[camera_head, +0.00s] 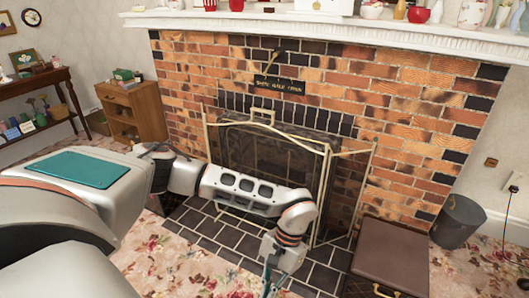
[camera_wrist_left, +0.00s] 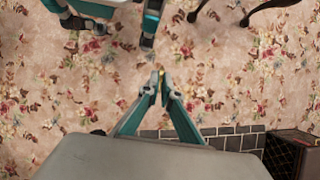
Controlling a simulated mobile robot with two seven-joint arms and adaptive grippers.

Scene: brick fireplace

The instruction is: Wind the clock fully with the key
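My left arm comes in from the left of the head view and bends down in front of the fireplace. My left gripper (camera_head: 268,284) is low at the bottom edge there, partly cut off. In the left wrist view its teal fingers (camera_wrist_left: 160,92) come together at the tips, on a small brass-coloured piece, apparently the key (camera_wrist_left: 160,72); most of it is hidden. A round wall clock (camera_head: 31,17) with a dark frame hangs at the upper left of the head view, far from the gripper. Its keyhole cannot be made out.
A brass-framed fire screen (camera_head: 268,150) stands before the brick fireplace on a dark tiled hearth (camera_head: 215,232). A brown box (camera_head: 390,262) and a dark bin (camera_head: 457,221) stand at the right. A wooden cabinet (camera_head: 133,110) and a side table (camera_head: 35,78) are at the left.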

